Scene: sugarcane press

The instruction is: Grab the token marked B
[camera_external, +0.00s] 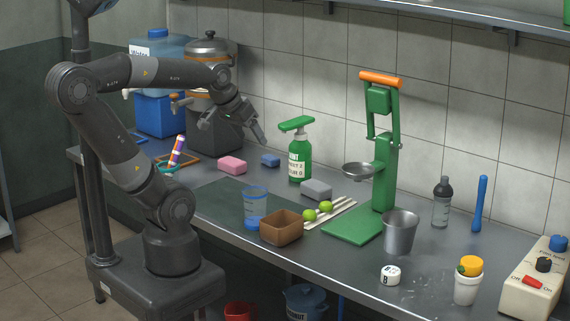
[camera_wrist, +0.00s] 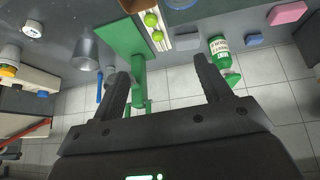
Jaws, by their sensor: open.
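The token marked B (camera_external: 390,275) is a short white round piece with dark lettering. It lies on the steel counter at the front right, in front of the metal cup (camera_external: 401,233). In the wrist view the token (camera_wrist: 33,28) shows small at the upper left, with the metal cup (camera_wrist: 84,48) to its right. My gripper (camera_external: 259,139) is above the back left of the counter, far from the token. In the wrist view my gripper (camera_wrist: 160,78) has its two fingers spread with nothing held between them.
The green press (camera_external: 381,150) stands between my gripper and the token. A green bottle (camera_external: 299,155), a brown box (camera_external: 281,228) and a blue cup (camera_external: 255,207) stand on the counter. A white cup with an orange top (camera_external: 467,282) stands right of the token.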

